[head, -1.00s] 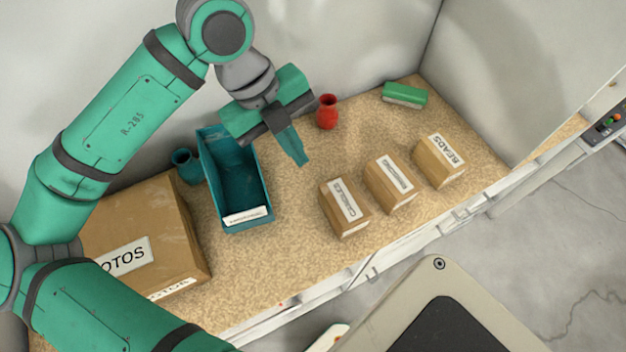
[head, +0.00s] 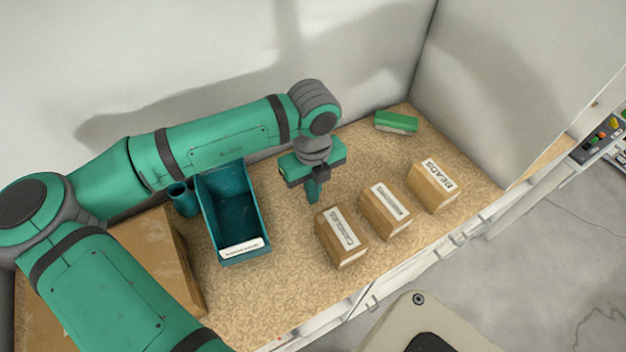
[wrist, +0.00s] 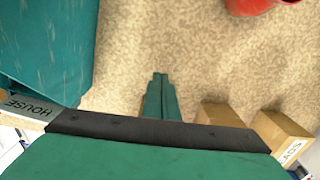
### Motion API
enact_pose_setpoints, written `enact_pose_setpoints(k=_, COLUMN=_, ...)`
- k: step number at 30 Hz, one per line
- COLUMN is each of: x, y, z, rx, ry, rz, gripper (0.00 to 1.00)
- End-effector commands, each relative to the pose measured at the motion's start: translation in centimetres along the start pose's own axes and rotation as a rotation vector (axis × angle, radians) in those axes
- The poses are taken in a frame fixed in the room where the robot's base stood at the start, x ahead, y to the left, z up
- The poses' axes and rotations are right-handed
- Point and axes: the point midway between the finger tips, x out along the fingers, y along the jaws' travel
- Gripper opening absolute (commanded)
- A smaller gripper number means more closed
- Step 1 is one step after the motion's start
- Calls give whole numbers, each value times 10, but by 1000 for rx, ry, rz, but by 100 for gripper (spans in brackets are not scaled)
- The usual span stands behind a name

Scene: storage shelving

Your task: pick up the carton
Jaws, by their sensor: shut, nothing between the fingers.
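Three small brown cartons stand in a row on the speckled shelf in the head view: one with a hard-to-read label (head: 341,240) nearest my gripper, a middle one (head: 385,212), and one labelled BEADS (head: 435,187). The frames do not show which one the task means. My gripper (head: 315,197) is shut and empty, pointing down above the shelf, behind and left of the nearest carton and apart from it. In the wrist view the shut fingers (wrist: 158,90) are over bare shelf, with parts of two cartons (wrist: 281,130) at lower right.
A teal bin (head: 258,245) stands left of my gripper, with a teal vase (head: 183,200) and a large brown box (head: 178,262) beyond. A red vase (wrist: 250,5) shows in the wrist view. A green block (head: 396,122) lies at the back. Walls close the back and right.

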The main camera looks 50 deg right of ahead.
Motion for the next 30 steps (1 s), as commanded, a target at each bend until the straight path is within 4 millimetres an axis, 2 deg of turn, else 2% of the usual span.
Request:
enact_pose_setpoints(k=3, x=22, y=0, z=0, rx=0, ry=2, rz=1, gripper=0)
enact_pose_setpoints(k=6, x=19, y=0, z=-16, rx=2, ry=-2, rz=1, gripper=0)
enact_pose_setpoints(k=12, x=19, y=1, z=-35, rx=0, ry=-1, rz=0, gripper=0)
enact_pose_setpoints(k=30, x=19, y=-3, z=-39, rx=12, ry=1, rz=-2, gripper=0)
